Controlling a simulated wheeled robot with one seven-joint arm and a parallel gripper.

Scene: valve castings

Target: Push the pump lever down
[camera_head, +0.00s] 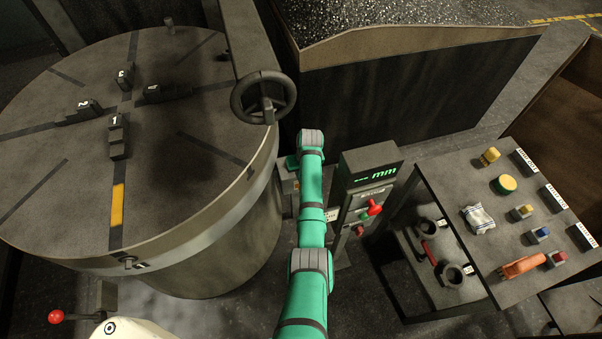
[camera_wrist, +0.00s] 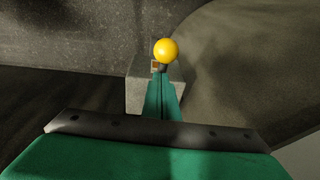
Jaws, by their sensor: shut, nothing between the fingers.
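In the wrist view, a round yellow knob (camera_wrist: 166,50) stands by a pale grey block (camera_wrist: 148,94). It looks like the end of a lever, but its shaft is mostly hidden. My gripper (camera_wrist: 161,76) is shut and empty, with its green fingers pointing at the knob. The fingertips are just below the knob in the picture; I cannot tell whether they touch it. In the head view, my green arm reaches forward between the round table and the display post, and the yellow knob and fingertips are hidden.
The large round table (camera_head: 190,100) with a handwheel (camera_head: 263,97) is close on the left. A tool bench (camera_head: 450,180) stands farther right. Another red-knobbed lever (camera_head: 56,316) is at lower left.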

